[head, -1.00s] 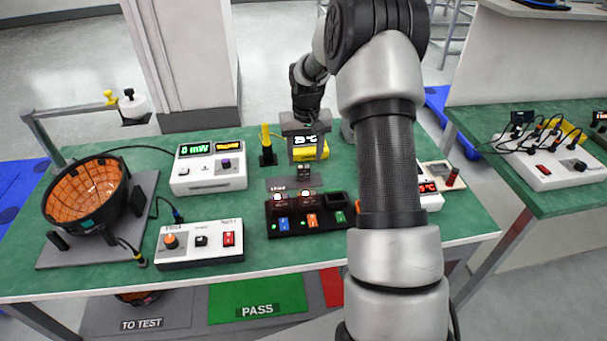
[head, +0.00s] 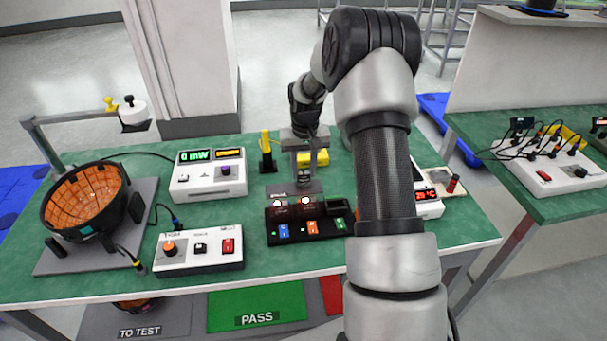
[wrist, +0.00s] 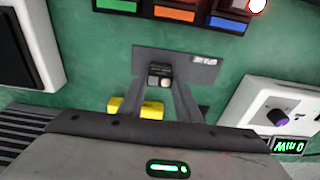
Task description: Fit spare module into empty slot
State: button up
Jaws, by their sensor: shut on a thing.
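The spare module (head: 304,179) is a small dark block with a light round spot on its end, seen in the wrist view (wrist: 160,75). My gripper (head: 304,175) is shut on it over the grey labelled pad (head: 280,190); whether the module touches the pad I cannot tell. In the wrist view my fingertips (wrist: 160,84) are on both sides of it. The black rack (head: 270,238) stands just in front of the pad. Its left and middle slots hold modules with glowing lamps, above blue and orange labels. The right slot (head: 339,207), above the green label, looks empty, partly beside my arm.
A white box with a red switch (head: 199,249) stands left of the rack, and a meter (head: 208,175) behind it. A yellow object (head: 313,157) lies behind my gripper. A white device with a red display (head: 428,200) stands at right, partly behind my arm.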

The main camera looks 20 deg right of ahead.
aim_at(303, 173)
notch_tip(303, 173, up, 8)
jog(key=shift+f+p, duration=0.1)
jog(key=shift+p, duration=0.4)
jog(key=s+d+r, duration=0.2)
jog(key=s, duration=0.4)
jog(key=s+d+r, duration=0.2)
jog(key=s, duration=0.4)
jog(key=shift+s+d+f+b, duration=0.15)
jog(key=shift+f+b, duration=0.25)
jog(key=shift+f, duration=1.35)
jog(key=shift+s+f+b, duration=0.2)
jog(key=shift+f+b, duration=0.2)
jog(key=shift+f, duration=1.3)
jog(key=shift+s+d+f+b, duration=0.15)
jog(key=shift+f+b, duration=0.25)
jog(key=shift+f, duration=1.35)
jog(key=shift+f, duration=0.1)
jog(key=shift+f, duration=0.15)
jog(key=o, duration=1.1)
jog(key=shift+c, duration=0.2)
